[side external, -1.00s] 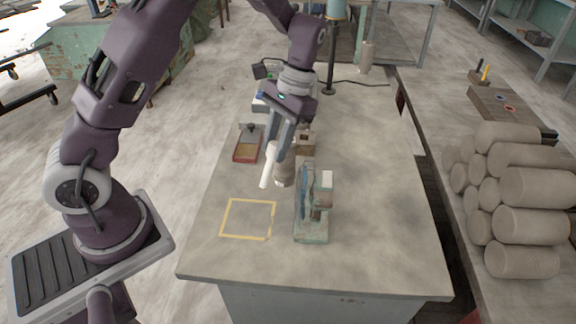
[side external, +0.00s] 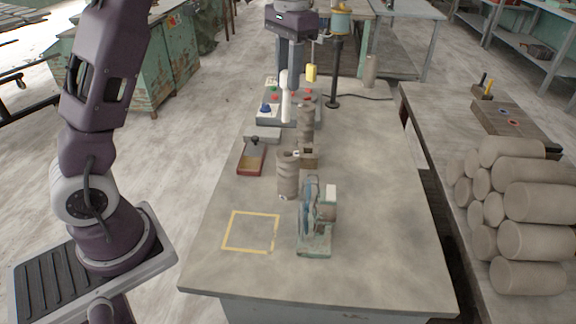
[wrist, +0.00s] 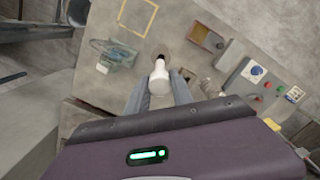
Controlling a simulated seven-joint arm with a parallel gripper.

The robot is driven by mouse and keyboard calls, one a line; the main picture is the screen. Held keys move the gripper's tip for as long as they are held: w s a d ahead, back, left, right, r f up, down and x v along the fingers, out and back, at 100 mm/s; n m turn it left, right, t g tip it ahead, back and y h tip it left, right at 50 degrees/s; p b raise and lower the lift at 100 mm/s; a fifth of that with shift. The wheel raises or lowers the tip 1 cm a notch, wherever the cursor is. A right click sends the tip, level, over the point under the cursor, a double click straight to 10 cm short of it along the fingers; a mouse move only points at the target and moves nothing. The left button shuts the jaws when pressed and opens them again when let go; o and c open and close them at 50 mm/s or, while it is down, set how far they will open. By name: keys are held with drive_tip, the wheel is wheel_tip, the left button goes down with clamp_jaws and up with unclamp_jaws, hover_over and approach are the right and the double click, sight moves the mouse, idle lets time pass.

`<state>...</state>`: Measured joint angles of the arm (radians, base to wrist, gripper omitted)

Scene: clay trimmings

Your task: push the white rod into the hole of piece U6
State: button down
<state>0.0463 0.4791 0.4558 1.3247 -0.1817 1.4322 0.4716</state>
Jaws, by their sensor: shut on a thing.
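The white rod (side external: 286,104) hangs roughly upright below my gripper (side external: 290,80), which is shut on it. In the wrist view the rod (wrist: 160,82) is between the fingers of my gripper (wrist: 160,92). A ribbed brown clay piece (side external: 288,176) stands on the table, nearer the camera than the rod. A round brown top with a dark spot, apparently this clay piece (wrist: 164,48), shows beyond the rod tip in the wrist view. A second ribbed clay piece (side external: 305,120) stands farther back. I cannot read any label, so I cannot tell which is U6.
A blue-green device (side external: 316,222) stands at the front, beside a yellow taped square (side external: 250,232) on the table (side external: 385,230). A red-edged box (side external: 252,158) and a button panel (side external: 276,115) lie left and back. Clay cylinders (side external: 515,205) are stacked at right.

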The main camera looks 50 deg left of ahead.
sight(288, 122)
wheel_tip(288, 122, down, 4)
drive_tip(key=shift+t, duration=0.3)
wheel_tip(288, 122, down, 9)
drive_tip(key=c, duration=1.1)
unclamp_jaws()
drive_tip(key=shift+f, duration=0.15)
